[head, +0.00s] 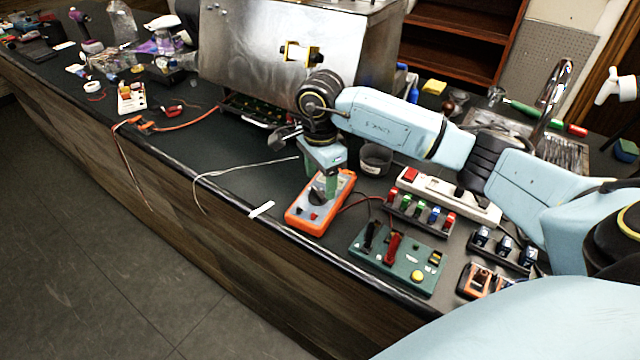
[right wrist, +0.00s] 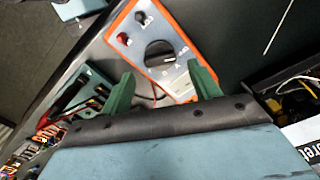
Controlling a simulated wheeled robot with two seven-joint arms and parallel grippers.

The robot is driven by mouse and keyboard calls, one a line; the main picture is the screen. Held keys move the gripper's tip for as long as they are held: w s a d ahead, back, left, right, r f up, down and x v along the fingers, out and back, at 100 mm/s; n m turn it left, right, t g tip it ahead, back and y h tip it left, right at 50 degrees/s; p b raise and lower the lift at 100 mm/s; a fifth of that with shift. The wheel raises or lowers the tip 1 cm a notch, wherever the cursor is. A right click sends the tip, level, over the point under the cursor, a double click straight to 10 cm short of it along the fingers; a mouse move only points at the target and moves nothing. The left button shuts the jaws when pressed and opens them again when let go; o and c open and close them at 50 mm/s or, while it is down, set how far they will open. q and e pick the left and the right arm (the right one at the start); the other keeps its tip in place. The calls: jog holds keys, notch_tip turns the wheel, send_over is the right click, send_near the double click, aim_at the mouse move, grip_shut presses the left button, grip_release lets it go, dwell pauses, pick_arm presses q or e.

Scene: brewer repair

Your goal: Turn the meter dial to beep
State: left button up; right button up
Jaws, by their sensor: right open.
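The orange multimeter (head: 306,219) lies on the dark counter near its front edge, with a grey face and a cable on its right side. My right gripper (head: 325,190) is over the meter and hides part of its face. In the right wrist view, the meter dial (right wrist: 160,54) is a round black knob with a pale pointer mark. My right gripper (right wrist: 162,85) shows there with its two green fingers spread apart, the dial lying ahead between them. Contact with the dial cannot be told. My left gripper is not in view.
A green switch panel (head: 397,262) and a white power strip (head: 450,197) stand right of the meter. A dark cup (head: 375,160) is behind it, and a large metal brewer (head: 255,60) stands further back. Loose wires lie to the left.

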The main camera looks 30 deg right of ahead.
aim_at(318, 195)
notch_tip(318, 195, down, 2)
jog(key=shift+f, duration=0.35)
jog(key=shift+c, duration=0.3)
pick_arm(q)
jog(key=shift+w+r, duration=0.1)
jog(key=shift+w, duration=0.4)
pick_arm(e)
jog(key=c, duration=0.9)
